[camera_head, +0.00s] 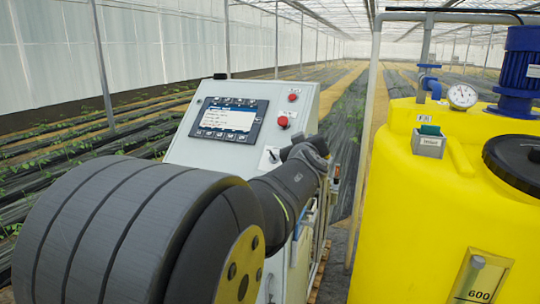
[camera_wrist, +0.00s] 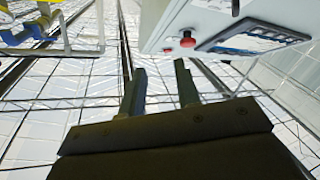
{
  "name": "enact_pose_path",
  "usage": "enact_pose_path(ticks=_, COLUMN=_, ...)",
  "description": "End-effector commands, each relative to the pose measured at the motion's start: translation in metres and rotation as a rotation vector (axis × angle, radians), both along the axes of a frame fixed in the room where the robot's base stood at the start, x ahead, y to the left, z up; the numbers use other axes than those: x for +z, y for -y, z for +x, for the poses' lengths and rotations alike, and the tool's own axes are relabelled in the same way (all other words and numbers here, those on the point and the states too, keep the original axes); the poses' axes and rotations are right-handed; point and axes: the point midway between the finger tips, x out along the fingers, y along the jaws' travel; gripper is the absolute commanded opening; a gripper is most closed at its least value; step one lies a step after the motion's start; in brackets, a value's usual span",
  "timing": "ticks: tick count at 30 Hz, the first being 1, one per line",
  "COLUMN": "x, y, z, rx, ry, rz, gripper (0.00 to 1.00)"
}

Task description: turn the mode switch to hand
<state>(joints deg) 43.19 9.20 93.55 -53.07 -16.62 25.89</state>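The mode switch (camera_head: 271,157) is on the sloped face of the grey control cabinet, below the red mushroom button. It shows as a pale plate with a dark knob, partly covered by my arm, and its setting cannot be read. In the wrist view, which looks upside down, a dark knob (camera_wrist: 236,8) at the top edge appears to be the same switch, cut off by the frame. My gripper (camera_wrist: 161,78) is open, its two fingers apart with nothing between them. It is apart from the panel. In the head view the fingers cannot be made out behind my wrist.
The cabinet carries a display (camera_head: 228,119), a red mushroom button (camera_head: 283,121) and a smaller red button (camera_head: 293,97). A yellow tank (camera_head: 420,210) with a pressure gauge (camera_head: 462,96) and blue motor (camera_head: 519,68) stands at right. A metal post (camera_head: 371,130) rises between them.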

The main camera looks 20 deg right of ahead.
Motion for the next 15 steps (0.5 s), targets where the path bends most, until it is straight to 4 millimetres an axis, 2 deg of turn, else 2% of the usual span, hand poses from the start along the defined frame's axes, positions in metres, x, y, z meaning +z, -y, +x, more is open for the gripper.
enact_pose_path(ticks=1, x=-0.014, y=-0.004, z=-0.007, rx=0.045, ry=-0.003, rz=-0.016, gripper=0.3)
enact_pose_path(ticks=7, x=-0.054, y=-0.035, z=-0.028, rx=0.251, ry=0.009, rz=-0.057, gripper=0.3)
enact_pose_path(ticks=12, x=-0.071, y=-0.055, z=-0.04, rx=0.353, ry=0.02, rz=-0.061, gripper=0.3)
enact_pose_path(ticks=15, x=-0.074, y=-0.06, z=-0.04, rx=0.376, ry=0.024, rz=-0.062, gripper=0.3)
